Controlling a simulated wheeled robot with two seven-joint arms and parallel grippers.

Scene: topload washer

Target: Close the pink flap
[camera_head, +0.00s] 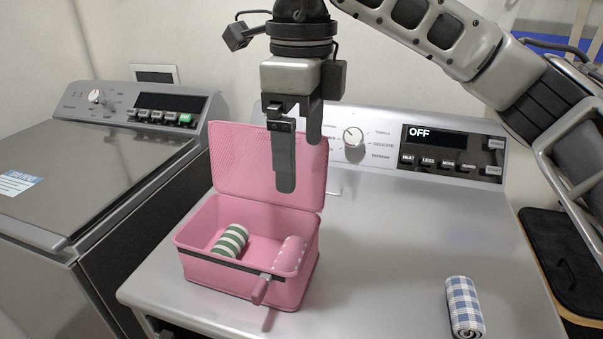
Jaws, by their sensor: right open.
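A pink box (213,279) stands on top of the washer with its pink flap (237,165) raised at the back, leaning slightly backward. A green and white striped roll (230,241) and a pink roll with white dots (290,256) lie inside. A latch with a pink handle (261,289) is at the front of the box. My right gripper (299,162) points down in front of the flap's right part, above the box. It is open and empty, and it hides part of the flap. I cannot tell whether it touches the flap. My left gripper is out of view.
The grey washer top (400,245) is mostly clear right of the box. A blue checked roll (465,307) lies near its front right. The control panel (425,155) with a knob stands behind. Another appliance (75,180) is at the left.

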